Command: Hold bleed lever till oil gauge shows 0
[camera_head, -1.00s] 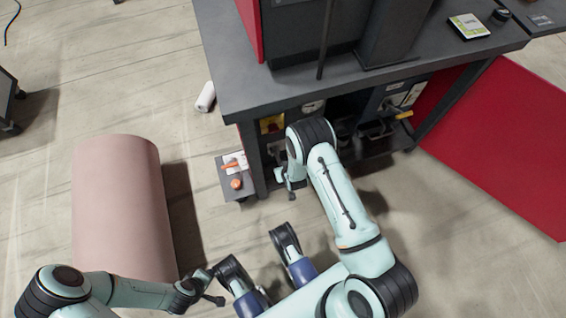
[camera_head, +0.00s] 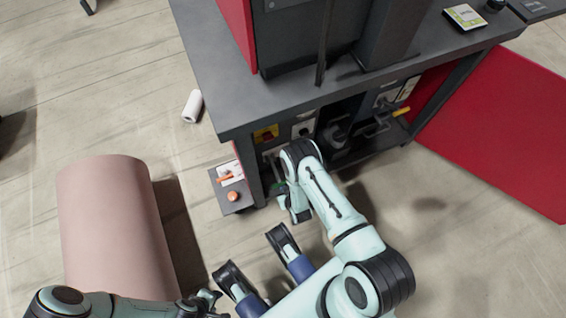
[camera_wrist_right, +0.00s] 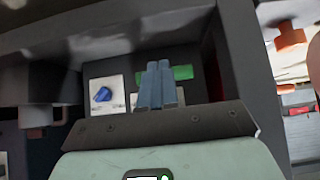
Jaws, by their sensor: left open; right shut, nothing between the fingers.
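My right gripper (camera_wrist_right: 157,84) is shut and empty, its fingers in front of a green bar-like part (camera_wrist_right: 181,73) under the bench; touching cannot be told. In the head view the right gripper (camera_head: 290,204) is low by the bench's near leg, beside the green part (camera_head: 277,187). A blue knob (camera_wrist_right: 103,94) on a white plate sits left of the fingers. A white-faced panel (camera_head: 304,126) that may hold the gauge is under the bench top; its reading is too small to tell. I cannot tell which part is the bleed lever. My left gripper (camera_head: 211,297) is open and empty.
The grey bench top (camera_head: 208,75) overhangs the panels. A side shelf (camera_head: 220,194) carries an orange knob (camera_head: 233,196). A yellow-tipped handle (camera_head: 401,112) projects at right.

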